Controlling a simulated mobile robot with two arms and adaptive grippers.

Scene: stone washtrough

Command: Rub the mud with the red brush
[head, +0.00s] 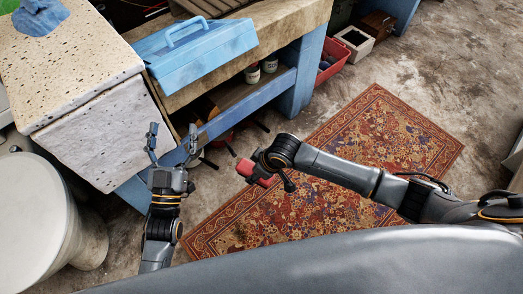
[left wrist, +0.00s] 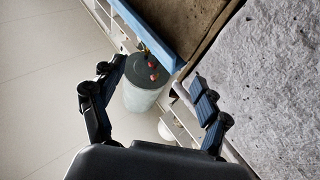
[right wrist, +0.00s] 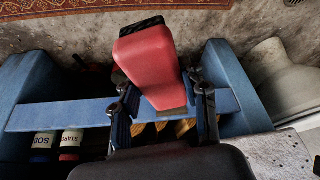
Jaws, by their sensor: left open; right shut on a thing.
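A small dark patch (head: 239,232) on the rug's lower left may be the mud; I cannot be sure.
The patterned rug (head: 385,125) lies flat on the stained floor. The pale stone trough (head: 95,130) and a white round pedestal (head: 35,215) stand left. A blue toolbox (head: 200,55) sits on the workbench (head: 285,20). Bare floor (head: 455,75) is free at upper right.

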